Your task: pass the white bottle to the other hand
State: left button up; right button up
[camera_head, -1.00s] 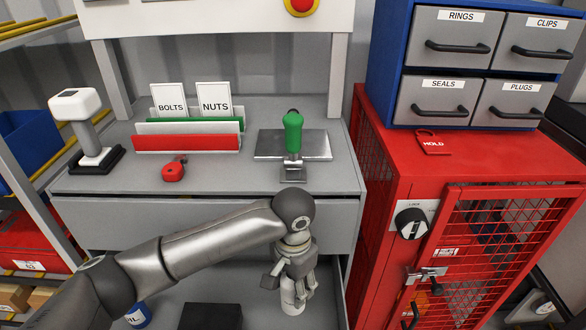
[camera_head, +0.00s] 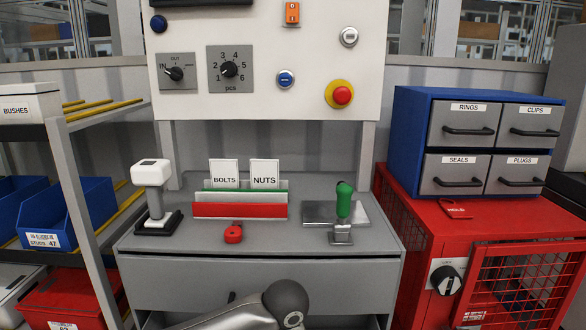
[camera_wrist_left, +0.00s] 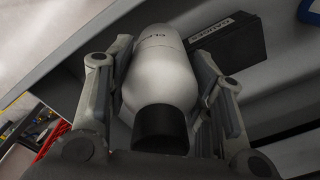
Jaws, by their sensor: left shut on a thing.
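The white bottle (camera_wrist_left: 162,78) with a black cap (camera_wrist_left: 160,127) shows in the left wrist view. Its cap end points toward the camera, and dark lettering is partly visible on its body. My left gripper (camera_wrist_left: 163,56) has one finger on each side of the bottle and is shut on it. In the head view only a grey joint of my left arm shows at the bottom edge; the gripper and bottle are out of that frame. My right gripper is in neither view.
A black labelled box (camera_wrist_left: 228,44) lies beyond the bottle, close to the right finger. The workbench (camera_head: 270,238) holds a scanner-like stand (camera_head: 152,190), a red tape measure (camera_head: 233,233) and a green-handled clamp (camera_head: 343,203). A red cabinet (camera_head: 425,215) stands at right.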

pick_arm(q)
jog(key=s+a+r+n, duration=0.1)
jog(key=a+r+n, duration=0.35)
jog(key=a, duration=0.45)
jog(key=s+a+r+n, duration=0.1)
jog(key=a+r+n, duration=0.4)
jog(key=a, duration=0.4)
jog(key=s+r+m+p, duration=0.1)
jog(key=s+r+p, duration=0.6)
jog(key=r+p, duration=0.5)
jog(key=shift+s+d+p, duration=0.25)
jog(key=shift+d+p, duration=0.05)
jog(key=shift+p, duration=1)
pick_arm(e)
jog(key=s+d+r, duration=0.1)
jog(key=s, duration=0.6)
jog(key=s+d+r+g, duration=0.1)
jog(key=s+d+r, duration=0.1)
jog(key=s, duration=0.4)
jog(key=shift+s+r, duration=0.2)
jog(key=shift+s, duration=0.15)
